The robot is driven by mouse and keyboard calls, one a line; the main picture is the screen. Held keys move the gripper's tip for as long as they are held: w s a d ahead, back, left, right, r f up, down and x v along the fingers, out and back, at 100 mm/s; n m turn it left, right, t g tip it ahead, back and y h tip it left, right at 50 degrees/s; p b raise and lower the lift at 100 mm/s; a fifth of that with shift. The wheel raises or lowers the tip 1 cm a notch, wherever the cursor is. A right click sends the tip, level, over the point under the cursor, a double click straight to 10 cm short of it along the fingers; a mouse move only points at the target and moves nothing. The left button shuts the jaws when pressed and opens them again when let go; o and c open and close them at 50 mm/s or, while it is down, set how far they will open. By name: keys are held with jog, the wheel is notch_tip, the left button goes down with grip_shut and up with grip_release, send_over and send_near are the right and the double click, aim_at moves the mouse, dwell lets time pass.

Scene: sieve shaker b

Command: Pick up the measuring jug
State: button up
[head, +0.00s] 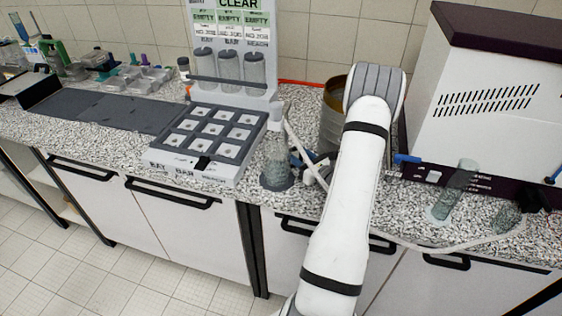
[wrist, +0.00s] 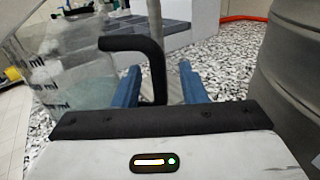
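The measuring jug (wrist: 75,75) is clear, with "ml" marks on its wall and a black curved handle (wrist: 150,58). It fills the left side of the wrist view. In the head view a clear vessel, apparently the jug (head: 276,160), stands on the counter left of my arm. My gripper (wrist: 160,85) has two blue fingers set apart. In the head view my gripper is largely hidden behind my arm.
A large metal cylinder (wrist: 290,75) stands close on the right; it shows behind my arm in the head view (head: 332,120). A compartment tray (head: 208,132) is left of the jug. A white machine (head: 480,95) and clear cylinder (head: 455,190) are at right.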

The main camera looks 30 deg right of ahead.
jog(key=shift+w, duration=0.6)
grip_shut()
